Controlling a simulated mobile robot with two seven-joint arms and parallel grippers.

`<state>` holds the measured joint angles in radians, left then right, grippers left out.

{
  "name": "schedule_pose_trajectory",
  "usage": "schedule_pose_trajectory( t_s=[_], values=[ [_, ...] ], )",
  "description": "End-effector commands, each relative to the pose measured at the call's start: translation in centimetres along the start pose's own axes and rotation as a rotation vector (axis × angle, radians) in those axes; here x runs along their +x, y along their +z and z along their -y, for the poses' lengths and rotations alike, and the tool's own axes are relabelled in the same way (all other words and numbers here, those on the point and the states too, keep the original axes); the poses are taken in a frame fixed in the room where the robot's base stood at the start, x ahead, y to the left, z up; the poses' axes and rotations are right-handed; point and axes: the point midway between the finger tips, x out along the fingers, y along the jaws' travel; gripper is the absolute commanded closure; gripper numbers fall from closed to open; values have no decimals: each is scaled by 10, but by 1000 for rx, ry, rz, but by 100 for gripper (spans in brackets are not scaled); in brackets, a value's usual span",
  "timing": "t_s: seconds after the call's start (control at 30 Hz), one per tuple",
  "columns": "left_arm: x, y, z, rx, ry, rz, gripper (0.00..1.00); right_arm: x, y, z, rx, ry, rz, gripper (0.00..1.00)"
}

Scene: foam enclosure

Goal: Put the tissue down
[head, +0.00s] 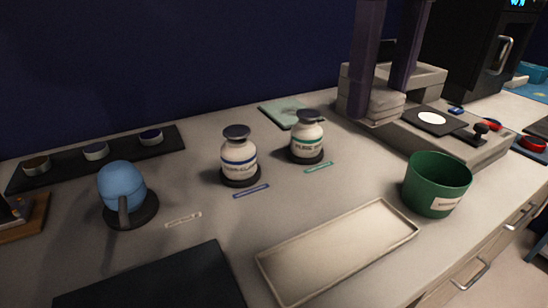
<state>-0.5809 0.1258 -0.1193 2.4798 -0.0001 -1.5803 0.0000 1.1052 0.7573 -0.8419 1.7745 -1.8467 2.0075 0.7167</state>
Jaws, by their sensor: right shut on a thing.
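No tissue can be made out for certain in the head view. A flat pale green folded sheet (283,114) lies on the counter at the back, behind the two jars; I cannot tell whether it is the tissue. A long shallow beige tray (340,250) lies empty at the front middle. A green bin (436,186) with a small label stands to the right of the tray. I cannot make out either gripper in this view, nor anything held in one.
Two labelled jars (239,160) (307,141) stand on dark coasters. A light blue bulb (122,187) sits at left. A grey apparatus (450,140) with purple columns stands at right. A dark mat (150,285) covers the front left.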

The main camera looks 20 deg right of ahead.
Motion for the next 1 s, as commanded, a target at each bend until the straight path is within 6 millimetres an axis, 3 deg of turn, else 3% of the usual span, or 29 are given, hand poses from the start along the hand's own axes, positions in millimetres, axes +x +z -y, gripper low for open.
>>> schedule_pose_trajectory(
  t_s=[0.17, 0.5, 1.0],
  values=[
    [12, 4, -1, -2, 1, -1, 50, 34, -2, 0, 41, 3, -9, 98],
    [10, 3, -3, -10, 8, -2, 50, 127, -2, 0, 38, 1, -9, 98],
    [14, 4, -3, -7, 7, -2, 50, 195, -1, 0, 37, 1, -4, 98]
  ],
)
